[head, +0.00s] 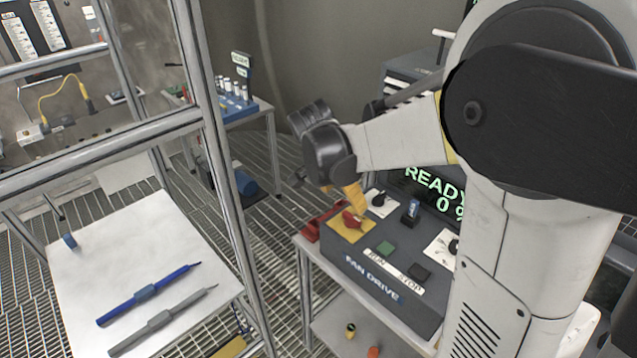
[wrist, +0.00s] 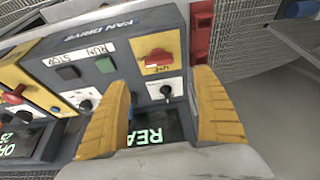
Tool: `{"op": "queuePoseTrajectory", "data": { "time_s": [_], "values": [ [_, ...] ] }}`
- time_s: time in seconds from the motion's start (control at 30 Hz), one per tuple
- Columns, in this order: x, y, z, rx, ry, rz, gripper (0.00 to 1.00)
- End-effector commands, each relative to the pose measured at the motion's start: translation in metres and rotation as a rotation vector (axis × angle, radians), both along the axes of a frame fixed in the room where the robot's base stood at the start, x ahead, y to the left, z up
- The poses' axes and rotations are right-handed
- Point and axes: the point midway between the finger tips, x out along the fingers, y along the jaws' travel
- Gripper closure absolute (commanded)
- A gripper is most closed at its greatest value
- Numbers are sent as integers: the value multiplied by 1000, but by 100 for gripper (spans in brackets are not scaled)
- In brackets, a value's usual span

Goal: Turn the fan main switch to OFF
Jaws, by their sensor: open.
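The fan main switch, a red handle on a yellow plate, is on the top face of the grey fan drive box (head: 385,290), at its far left corner in the head view (head: 352,222). In the wrist view the red handle (wrist: 158,56) lies roughly crosswise on its plate, and the box's label is upside down. My gripper (head: 355,203) is above the switch side of the box in the head view. In the wrist view its yellow fingers (wrist: 162,82) are apart with nothing between them, and the handle shows just beyond the tips. I cannot tell contact.
Green RUN (head: 385,248) and dark STOP (head: 419,272) buttons, black knobs and a blue-topped switch (head: 411,211) share the box. Its display (head: 432,190) reads READY 0. A second panel (wrist: 15,95) with a red switch stands beside it. A metal frame (head: 222,170) rises left.

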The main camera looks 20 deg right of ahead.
Motion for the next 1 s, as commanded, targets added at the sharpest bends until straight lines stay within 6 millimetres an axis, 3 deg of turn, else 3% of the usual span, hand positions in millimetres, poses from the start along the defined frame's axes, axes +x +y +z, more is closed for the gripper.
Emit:
{"op": "queuePoseTrajectory", "data": {
  "time_s": [0.53,0.7,1.0],
  "values": [
    [12,-33,-86,0,-1,-4,22],
    [14,-38,-98,-1,-1,-2,22],
    [14,-38,-99,0,-1,-1,25]
  ]
}}
